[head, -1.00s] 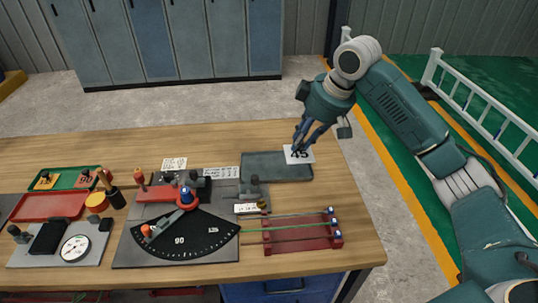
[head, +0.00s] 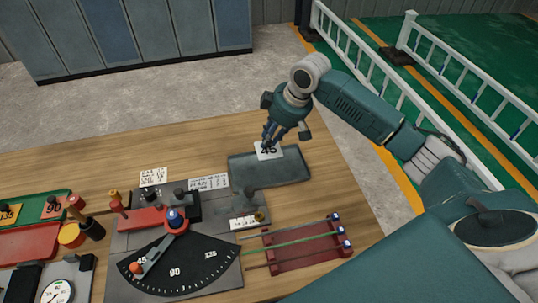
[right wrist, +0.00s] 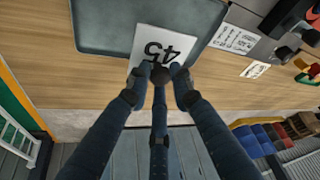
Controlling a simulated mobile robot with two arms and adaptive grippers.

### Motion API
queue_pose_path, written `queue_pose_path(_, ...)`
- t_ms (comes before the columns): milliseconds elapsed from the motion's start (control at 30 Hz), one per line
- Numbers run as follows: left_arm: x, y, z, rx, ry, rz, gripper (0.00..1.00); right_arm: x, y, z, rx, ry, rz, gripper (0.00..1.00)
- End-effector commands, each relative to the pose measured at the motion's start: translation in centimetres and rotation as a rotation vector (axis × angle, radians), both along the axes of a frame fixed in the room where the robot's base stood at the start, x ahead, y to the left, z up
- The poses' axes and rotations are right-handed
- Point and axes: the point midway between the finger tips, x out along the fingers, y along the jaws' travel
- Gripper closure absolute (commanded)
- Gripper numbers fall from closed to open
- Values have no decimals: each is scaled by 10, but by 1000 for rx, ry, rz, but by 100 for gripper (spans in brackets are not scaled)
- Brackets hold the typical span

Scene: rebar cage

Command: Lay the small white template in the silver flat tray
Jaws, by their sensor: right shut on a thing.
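The small white template, marked 45 (head: 273,153), is a thin card at the far edge of the silver flat tray (head: 280,175). My right gripper (head: 268,143) is shut on its near-arm edge, fingers pointing down. In the right wrist view the fingertips (right wrist: 158,82) grip the template (right wrist: 162,46), which overlaps the dark grey tray floor (right wrist: 100,28) and sticks out past the tray's rim. I cannot tell whether it touches the tray. The tray is otherwise empty. My left gripper is not in view.
A red rack with rods (head: 305,245) lies in front. Label cards (head: 208,182) lie by the tray. Bare wood is free behind and right of the tray.

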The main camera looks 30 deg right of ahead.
Motion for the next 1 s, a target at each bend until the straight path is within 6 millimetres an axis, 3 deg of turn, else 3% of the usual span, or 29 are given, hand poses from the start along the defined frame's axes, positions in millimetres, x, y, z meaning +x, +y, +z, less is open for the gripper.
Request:
queue_pose_path(133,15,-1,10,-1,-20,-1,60,-1,1,-32,1,2,0,100)
queue_pose_path(367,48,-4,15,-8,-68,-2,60,0,0,-54,1,-1,0,100)
queue_pose_path(633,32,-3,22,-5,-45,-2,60,0,0,-90,1,-2,0,100)
queue_pose_path(1000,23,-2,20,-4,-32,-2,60,1,1,-95,0,-2,1,100)
